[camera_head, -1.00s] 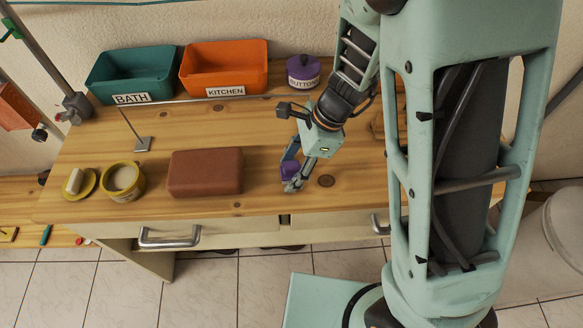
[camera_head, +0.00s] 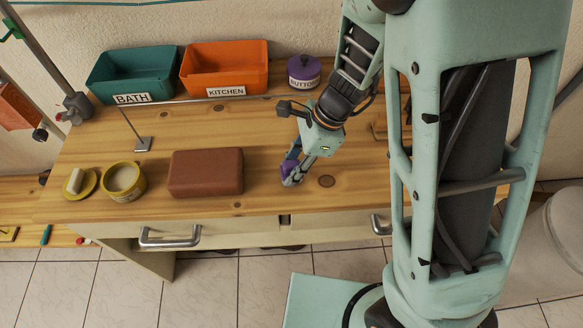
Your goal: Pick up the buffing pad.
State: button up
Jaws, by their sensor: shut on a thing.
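A small purple piece (camera_head: 289,168), which I take to be the buffing pad, shows between the fingers of my gripper (camera_head: 292,178), over the front part of the wooden workbench (camera_head: 222,135). My gripper points down and is shut on this piece. The fingers hide much of it, so its full shape does not show. I cannot tell whether it touches the bench top or is just above it.
A brown block (camera_head: 206,172) lies left of my gripper. Further left are a yellow tin (camera_head: 124,194) and a yellow dish (camera_head: 89,192) with a white roll. Green (camera_head: 133,72) and orange (camera_head: 245,58) bins and a purple lidded jar (camera_head: 304,73) stand at the back.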

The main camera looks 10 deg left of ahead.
jog(key=shift+r, duration=0.5)
jog(key=s+d+r+p, duration=0.2)
jog(key=s+d+r, duration=0.6)
jog(key=s+r, duration=0.3)
jog(key=shift+d+r, duration=0.2)
jog(key=shift+r, duration=0.1)
jog(key=shift+s, duration=0.1)
jog(key=o, duration=0.6)
jog(key=c, duration=0.4)
jog(key=shift+c, duration=0.2)
